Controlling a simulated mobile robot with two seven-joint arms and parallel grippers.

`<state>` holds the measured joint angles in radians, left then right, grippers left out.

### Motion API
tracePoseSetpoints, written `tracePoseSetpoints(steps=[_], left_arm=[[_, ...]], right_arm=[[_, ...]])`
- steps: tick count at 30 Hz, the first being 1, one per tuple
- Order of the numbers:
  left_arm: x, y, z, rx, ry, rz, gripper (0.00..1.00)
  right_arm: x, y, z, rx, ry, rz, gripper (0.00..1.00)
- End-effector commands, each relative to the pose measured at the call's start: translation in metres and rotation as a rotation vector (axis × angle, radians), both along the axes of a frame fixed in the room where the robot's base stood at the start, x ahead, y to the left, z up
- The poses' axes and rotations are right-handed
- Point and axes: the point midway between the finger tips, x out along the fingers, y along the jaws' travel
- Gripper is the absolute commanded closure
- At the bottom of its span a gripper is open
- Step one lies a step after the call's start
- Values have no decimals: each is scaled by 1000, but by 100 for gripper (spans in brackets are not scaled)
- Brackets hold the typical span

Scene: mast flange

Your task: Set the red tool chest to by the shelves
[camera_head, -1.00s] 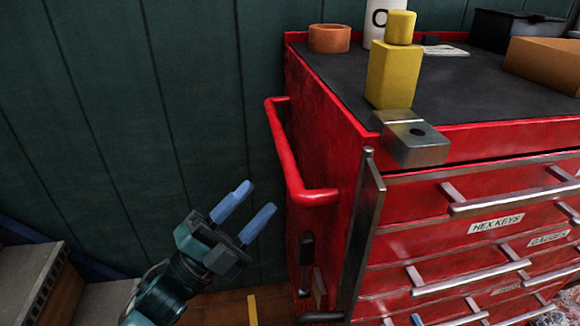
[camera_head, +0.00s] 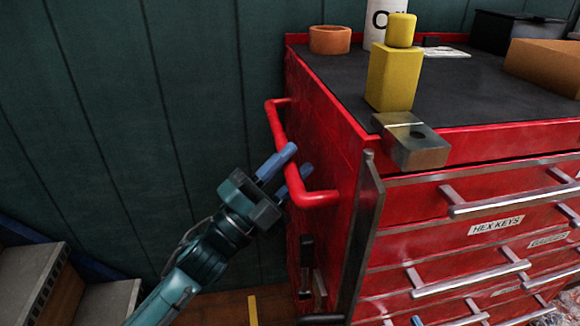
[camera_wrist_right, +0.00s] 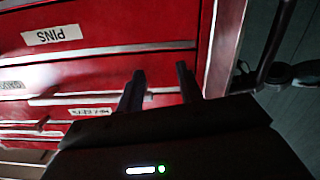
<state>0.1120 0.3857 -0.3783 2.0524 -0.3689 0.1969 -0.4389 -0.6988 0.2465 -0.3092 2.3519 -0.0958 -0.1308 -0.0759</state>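The red tool chest (camera_head: 330,140) fills the right half of the head view, with a red side handle (camera_head: 282,150) on its left wall and labelled drawers in front. My left gripper (camera_head: 300,160) is open at this handle. Its blue fingers overlap the lower part of the bar; whether they touch it I cannot tell. My right gripper (camera_wrist_right: 160,78) is open in the right wrist view, fingers apart before the drawer fronts and a silver drawer handle (camera_wrist_right: 75,98). Contact there cannot be told. The shelves cannot be identified for certain.
On the chest top stand a yellow block-shaped object (camera_head: 392,80), an orange ring (camera_head: 329,40), a white cylinder (camera_head: 376,22), a black box (camera_head: 515,30) and an orange-brown tray (camera_head: 545,65). A metal block (camera_head: 415,145) overhangs the front edge. Grey steps (camera_head: 35,285) stand lower left, before a green wall (camera_head: 120,130).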

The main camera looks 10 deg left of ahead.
Motion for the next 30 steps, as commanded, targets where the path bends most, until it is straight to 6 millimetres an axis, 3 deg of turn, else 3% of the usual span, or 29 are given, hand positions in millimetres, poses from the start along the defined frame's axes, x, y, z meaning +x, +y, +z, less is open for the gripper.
tracePoseSetpoints(steps=[12,30], left_arm=[[0,0,0,0,0,0,100],[3,-8,1,-1,0,0,100]], right_arm=[[0,0,0,1,-1,-1,64],[0,0,1,4,9,-4,64]])
